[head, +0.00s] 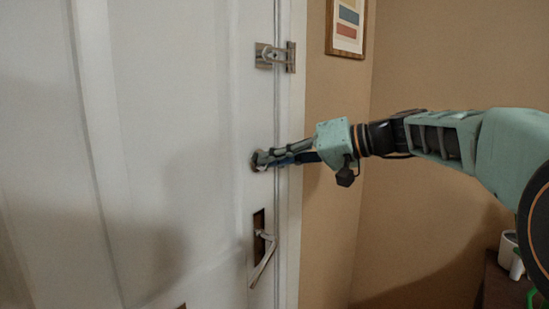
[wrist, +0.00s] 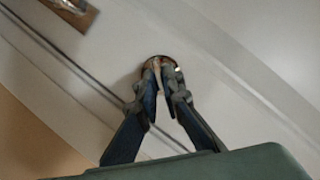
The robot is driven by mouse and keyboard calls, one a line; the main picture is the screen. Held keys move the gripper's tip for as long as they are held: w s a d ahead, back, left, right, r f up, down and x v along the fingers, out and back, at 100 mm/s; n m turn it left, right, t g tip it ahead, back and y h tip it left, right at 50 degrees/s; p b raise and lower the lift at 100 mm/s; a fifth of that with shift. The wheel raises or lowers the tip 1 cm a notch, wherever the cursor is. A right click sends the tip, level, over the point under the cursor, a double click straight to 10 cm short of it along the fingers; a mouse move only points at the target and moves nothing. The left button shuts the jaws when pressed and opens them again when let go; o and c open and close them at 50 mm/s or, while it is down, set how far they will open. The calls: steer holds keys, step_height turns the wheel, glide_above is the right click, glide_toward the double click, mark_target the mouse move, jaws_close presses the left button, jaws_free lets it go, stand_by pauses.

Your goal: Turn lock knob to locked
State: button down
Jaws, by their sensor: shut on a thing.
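The lock knob (head: 258,161) is on the white door (head: 180,120), near its right edge and above the door handle. My gripper (head: 270,158) reaches it from the right, with its fingertips at the knob. In the wrist view my gripper (wrist: 160,70) has its two fingertips closed together on the knob (wrist: 157,62). The fingers hide most of the knob, so which way it is turned cannot be told.
A door handle (head: 264,255) on a dark plate sits below the knob. A metal latch (head: 275,57) is above it at the door's edge. A framed picture (head: 347,27) hangs on the tan wall. A white mug (head: 509,250) stands on dark furniture at lower right.

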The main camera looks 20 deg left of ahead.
steer(key=m+y, duration=0.1)
steer(key=m, duration=0.1)
steer(key=m+g+y, duration=0.1)
steer(key=m, duration=0.2)
steer(key=m+g+y+p, duration=0.1)
steer(key=m, duration=0.2)
steer(key=shift+w+d+f+y, duration=0.1)
steer(key=shift+w+f+y, duration=0.2)
steer(key=shift+f, duration=0.1)
steer(key=shift+s, duration=0.1)
stand_by(0.4)
steer(key=c, duration=2.1)
jaws_free()
steer(key=d, duration=1.2)
steer(key=shift+f, duration=0.1)
